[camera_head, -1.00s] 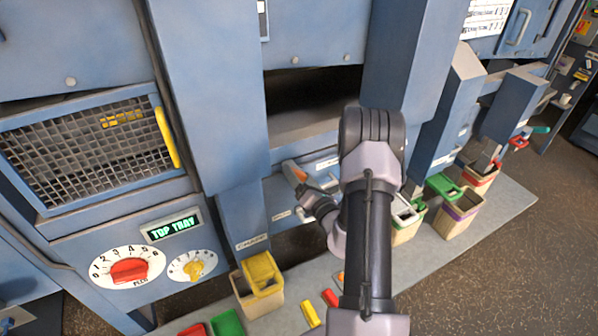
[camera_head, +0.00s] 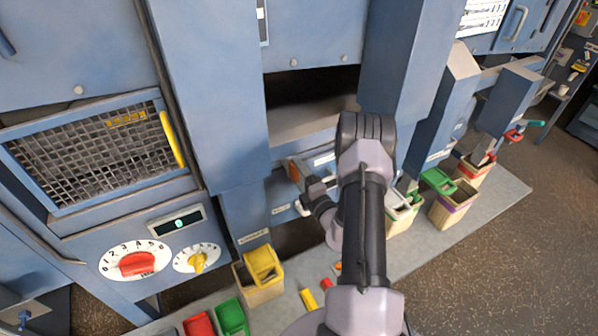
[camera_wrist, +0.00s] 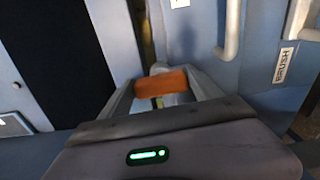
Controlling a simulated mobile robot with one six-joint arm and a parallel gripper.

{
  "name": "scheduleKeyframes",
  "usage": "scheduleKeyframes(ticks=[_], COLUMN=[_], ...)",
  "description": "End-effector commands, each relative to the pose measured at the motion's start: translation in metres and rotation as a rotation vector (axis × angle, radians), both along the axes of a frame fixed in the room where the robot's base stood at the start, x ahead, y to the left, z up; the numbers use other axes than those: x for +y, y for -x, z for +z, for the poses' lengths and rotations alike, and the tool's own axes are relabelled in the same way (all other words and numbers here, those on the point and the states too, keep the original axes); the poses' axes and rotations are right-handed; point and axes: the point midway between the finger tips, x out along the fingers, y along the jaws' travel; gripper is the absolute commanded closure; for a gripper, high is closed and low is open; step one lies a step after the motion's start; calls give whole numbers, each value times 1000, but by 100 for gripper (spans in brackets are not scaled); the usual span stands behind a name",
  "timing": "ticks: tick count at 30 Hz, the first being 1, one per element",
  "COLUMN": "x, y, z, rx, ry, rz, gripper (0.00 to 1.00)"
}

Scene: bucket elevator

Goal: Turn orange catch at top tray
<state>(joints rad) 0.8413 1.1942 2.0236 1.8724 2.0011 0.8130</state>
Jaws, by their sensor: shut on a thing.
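The orange catch (camera_head: 294,172) is on the blue machine front, below the dark opening of the tray bay. In the wrist view the orange catch (camera_wrist: 161,83) lies crosswise between the two grey fingers. My gripper (camera_wrist: 163,90) is shut on it, and my gripper (camera_head: 305,179) also shows at the catch in the head view. My arm hides part of the front to the right of the catch. The catch's exact angle is hard to tell in the head view.
A small display (camera_head: 178,222) sits above a red dial (camera_head: 137,263) and a yellow dial (camera_head: 199,260). A mesh door (camera_head: 90,150) is at left. A yellow-topped bin (camera_head: 262,268) and loose coloured blocks stand on the grey platform below. A blue post (camera_head: 405,80) rises at right.

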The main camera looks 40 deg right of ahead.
Motion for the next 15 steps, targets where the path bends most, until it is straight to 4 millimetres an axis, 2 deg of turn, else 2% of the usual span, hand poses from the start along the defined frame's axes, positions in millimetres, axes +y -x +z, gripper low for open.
scheduleKeyframes(ticks=[15], x=[0], y=[0], z=[-1], rx=[-15], ry=[-68], rz=[0], gripper=[68])
